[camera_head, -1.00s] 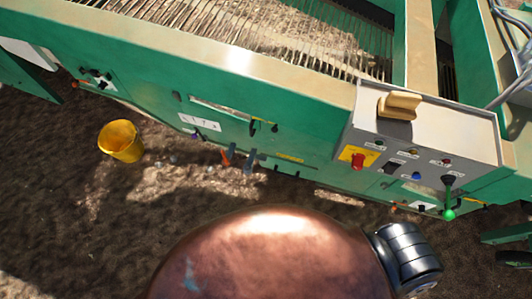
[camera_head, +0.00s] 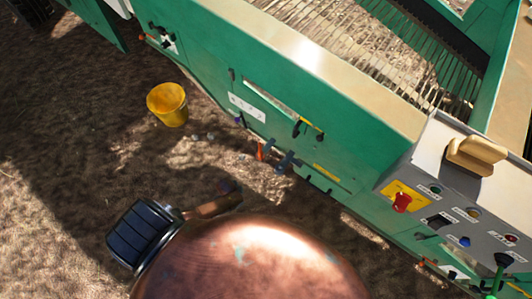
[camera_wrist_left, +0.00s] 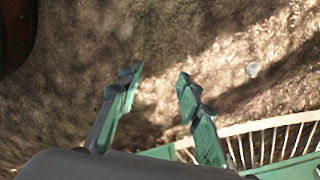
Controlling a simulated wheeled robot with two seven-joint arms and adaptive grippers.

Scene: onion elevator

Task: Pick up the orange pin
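A small orange pin-like piece (camera_head: 260,151) sticks out at the lower edge of the green machine (camera_head: 330,115) in the head view, left of a dark blue-grey bracket (camera_head: 285,162). I take it for the orange pin. My left gripper (camera_wrist_left: 157,78) shows in its wrist view with its two fingers apart and nothing between them, over bare soil. The gripper itself does not show in the head view, so its distance from the pin cannot be told. My right gripper is in neither current view.
A yellow bucket (camera_head: 167,106) stands on the soil left of the machine. A grey control box (camera_head: 440,195) with a red knob (camera_head: 402,201) is at the right. In the wrist view, a slatted frame (camera_wrist_left: 270,142) lies close right of the fingers. Open ground (camera_head: 70,170) is at the left.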

